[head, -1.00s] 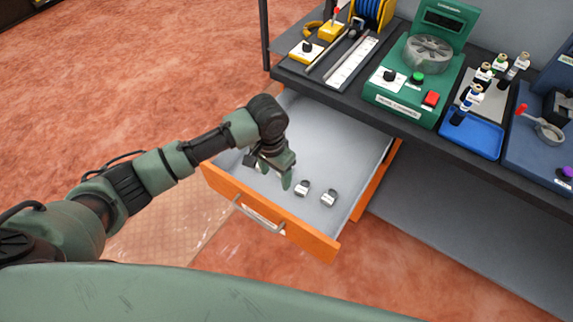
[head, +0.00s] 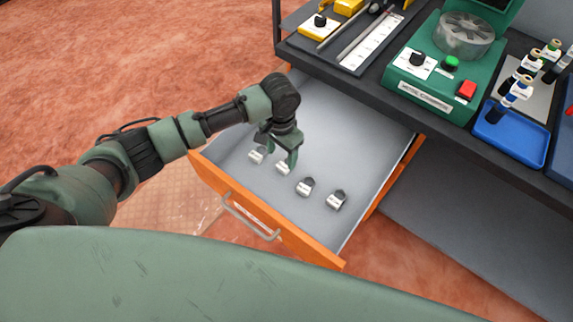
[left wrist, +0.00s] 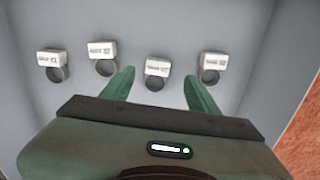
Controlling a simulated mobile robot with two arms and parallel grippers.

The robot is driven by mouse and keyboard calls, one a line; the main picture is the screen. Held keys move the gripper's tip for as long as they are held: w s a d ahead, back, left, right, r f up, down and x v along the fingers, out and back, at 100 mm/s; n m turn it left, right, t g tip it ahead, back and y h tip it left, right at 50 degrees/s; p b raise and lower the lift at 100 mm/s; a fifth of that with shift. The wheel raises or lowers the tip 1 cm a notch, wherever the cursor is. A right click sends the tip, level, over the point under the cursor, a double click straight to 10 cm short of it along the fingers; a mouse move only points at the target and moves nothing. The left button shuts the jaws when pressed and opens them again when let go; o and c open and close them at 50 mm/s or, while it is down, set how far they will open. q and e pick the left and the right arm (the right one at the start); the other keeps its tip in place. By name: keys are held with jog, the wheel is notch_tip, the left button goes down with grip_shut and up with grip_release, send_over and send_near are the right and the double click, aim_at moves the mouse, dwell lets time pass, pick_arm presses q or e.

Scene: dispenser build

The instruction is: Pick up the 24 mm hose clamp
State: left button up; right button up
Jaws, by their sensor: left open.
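Several small hose clamps, metal bands with white labelled blocks, lie in a row in the open drawer (head: 345,125). In the head view they are a leftmost clamp (head: 256,157), a second (head: 283,168), a third (head: 305,187) and a rightmost one (head: 336,200). Their size labels are too small to read, so I cannot tell which is 24 mm. My left gripper (head: 278,152) is open, pointing down over the left part of the row. In the left wrist view one clamp (left wrist: 156,71) shows between the two fingertips; no clamp is held. My right gripper is not in view.
The drawer's orange front (head: 270,222) has a metal handle (head: 250,218). The dark bench top (head: 370,90) overhangs the drawer's back, with a green machine (head: 440,75) and a blue tray (head: 512,130) on it. The drawer floor behind the clamps is clear.

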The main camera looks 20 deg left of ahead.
aim_at(283, 166)
pick_arm(q)
jog(key=f, duration=0.5)
jog(key=shift+d+f, duration=0.2)
jog(key=shift+f, duration=0.2)
grip_shut()
